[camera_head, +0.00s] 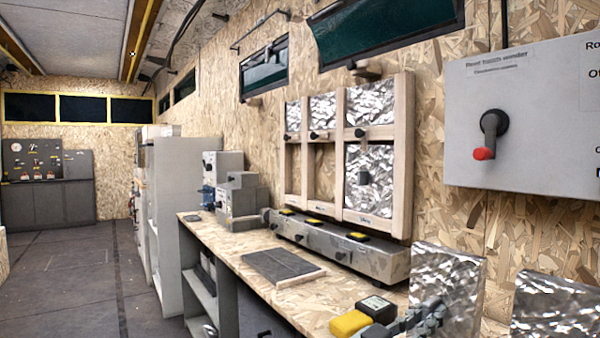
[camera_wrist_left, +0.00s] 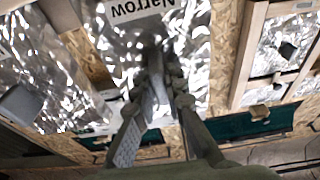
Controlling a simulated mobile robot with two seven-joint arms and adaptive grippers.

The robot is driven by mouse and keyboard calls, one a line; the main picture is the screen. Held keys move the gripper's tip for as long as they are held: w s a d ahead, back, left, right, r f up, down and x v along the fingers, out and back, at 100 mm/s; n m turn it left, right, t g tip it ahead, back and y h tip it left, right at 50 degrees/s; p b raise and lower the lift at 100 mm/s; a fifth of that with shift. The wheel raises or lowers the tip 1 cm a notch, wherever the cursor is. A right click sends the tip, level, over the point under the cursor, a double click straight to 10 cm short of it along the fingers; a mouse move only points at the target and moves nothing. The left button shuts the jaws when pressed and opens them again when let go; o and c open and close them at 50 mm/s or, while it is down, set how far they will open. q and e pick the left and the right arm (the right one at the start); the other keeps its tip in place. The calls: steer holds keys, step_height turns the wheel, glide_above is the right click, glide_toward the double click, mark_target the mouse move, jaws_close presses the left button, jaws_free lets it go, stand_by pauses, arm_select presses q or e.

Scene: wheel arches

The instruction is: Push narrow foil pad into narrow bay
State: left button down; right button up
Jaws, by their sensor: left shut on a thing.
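The narrow foil pad (camera_wrist_left: 200,40) carries an upside-down label reading "Narrow" in the left wrist view. My left gripper (camera_wrist_left: 165,75) is shut on its handle, which the fingers mostly hide. In the head view the pad (camera_head: 446,285) is upright at the lower right, with my left gripper (camera_head: 425,318) at its lower left edge. The wooden bay frame (camera_head: 403,150) is on the wall, further left and apart from the pad. It holds several foil pads with dark knobs. Its lower left bay (camera_head: 293,170) and lower middle bay (camera_head: 322,172) are open. My right gripper is out of view.
Another foil pad (camera_head: 556,305) stands at the bottom right corner. A long grey unit (camera_head: 340,248) lies below the frame on the bench (camera_head: 235,248). A dark mat (camera_head: 280,265), a yellow block (camera_head: 350,322) and a dark box (camera_head: 378,308) are in front. A grey switch box (camera_head: 545,120) juts out above.

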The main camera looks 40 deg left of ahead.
mark_target(441, 279)
arm_select(q)
steer(key=shift+r+p, duration=0.35)
steer(key=shift+r, duration=2.1)
steer(key=s+a+r, duration=0.2)
steer(key=s+r, duration=0.1)
steer(key=s, duration=0.3)
steer(key=shift+s+a, duration=0.2)
steer(key=shift+s, duration=0.15)
